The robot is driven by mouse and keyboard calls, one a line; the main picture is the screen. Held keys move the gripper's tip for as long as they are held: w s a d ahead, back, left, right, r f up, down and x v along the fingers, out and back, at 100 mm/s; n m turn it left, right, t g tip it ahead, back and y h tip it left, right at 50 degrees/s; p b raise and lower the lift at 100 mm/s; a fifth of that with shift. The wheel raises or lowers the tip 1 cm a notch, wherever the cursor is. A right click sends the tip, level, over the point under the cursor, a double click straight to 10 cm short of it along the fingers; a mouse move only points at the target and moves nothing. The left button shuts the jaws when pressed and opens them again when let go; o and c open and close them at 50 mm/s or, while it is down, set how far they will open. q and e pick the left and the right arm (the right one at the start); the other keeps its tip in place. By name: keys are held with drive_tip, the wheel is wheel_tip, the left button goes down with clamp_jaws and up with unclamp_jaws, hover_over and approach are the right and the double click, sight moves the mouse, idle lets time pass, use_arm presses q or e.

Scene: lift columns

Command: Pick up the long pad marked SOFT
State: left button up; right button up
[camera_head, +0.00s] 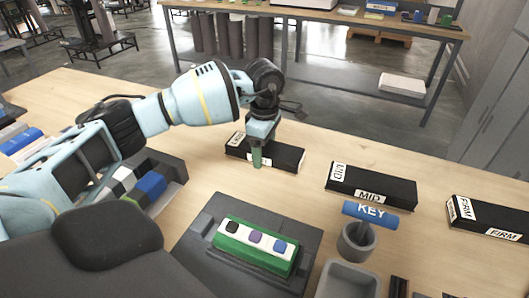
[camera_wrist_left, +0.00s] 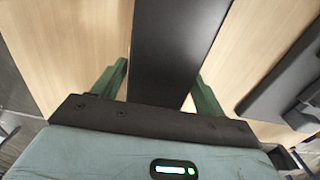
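The long black pad marked SOFT (camera_head: 284,155) lies on the wooden table, left of the other two long pads. Its front label is mostly hidden behind a green finger. My left gripper (camera_head: 258,152) is lowered over the pad's middle, with one finger down in front of its front face. In the left wrist view the pad (camera_wrist_left: 178,45) runs between the two green fingers of my left gripper (camera_wrist_left: 158,75). The fingers stand at either side of it, very close; I cannot tell whether they touch it. My right gripper is out of view.
To the right lie similar black pads marked MID (camera_head: 372,184) and FIRM (camera_head: 490,215). A blue KEY cylinder (camera_head: 370,211) sits above a grey round holder (camera_head: 356,242). A green block with coloured buttons (camera_head: 256,246) sits in a dark tray (camera_head: 193,258) in front.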

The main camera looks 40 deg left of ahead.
use_arm(q)
drive_tip(key=c, duration=0.9)
drive_tip(key=shift+r, duration=0.1)
drive_tip(key=shift+r, duration=0.2)
drive_tip(key=r, duration=0.3)
drive_tip(key=shift+s, duration=0.25)
drive_tip(key=s, duration=0.5)
drive_tip(key=s+d+r, duration=0.1)
drive_tip(key=s, duration=0.4)
drive_tip(key=s+d+b, duration=0.1)
drive_tip(key=s, duration=0.4)
drive_tip(key=shift+s+d+r, duration=0.15)
drive_tip(key=shift+d+r, duration=0.05)
drive_tip(key=shift+d, duration=0.05)
